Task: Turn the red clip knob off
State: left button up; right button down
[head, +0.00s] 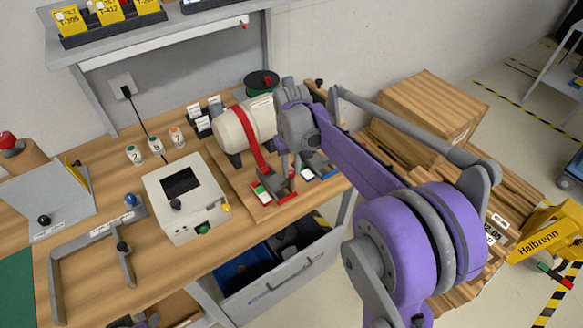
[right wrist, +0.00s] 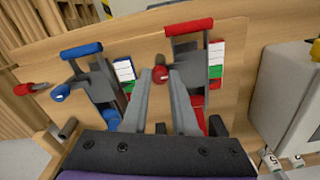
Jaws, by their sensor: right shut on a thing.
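The red clip (head: 285,197) is on the wooden board on the bench, beside the cream cylinder with the red strap. The right wrist view shows its red crossbar (right wrist: 190,27), grey lever and small red knob (right wrist: 161,74). My right gripper (right wrist: 167,76) is shut on this knob, with one grey finger on each side. In the head view, my right gripper (head: 283,168) is partly hidden by its own wrist. A white and green label (right wrist: 216,60) shows beside the clip. My left gripper is not clearly in view.
The blue clip (right wrist: 82,52) with its blue knob (right wrist: 61,93) stands close beside the red one. A white control box (head: 184,203) is left of the board. The cream cylinder (head: 240,130) stands behind the clips. An open drawer (head: 285,275) juts out below.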

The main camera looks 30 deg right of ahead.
jog(key=m, duration=0.4)
jog(key=shift+b, duration=0.3)
jog(key=m, duration=0.3)
jog(key=shift+m, duration=0.4)
jog(key=m, duration=0.4)
jog(key=shift+b, duration=0.35)
jog(key=shift+m, duration=2.2)
jog(key=c, duration=0.7)
grip_release()
jog(key=shift+r, duration=0.1)
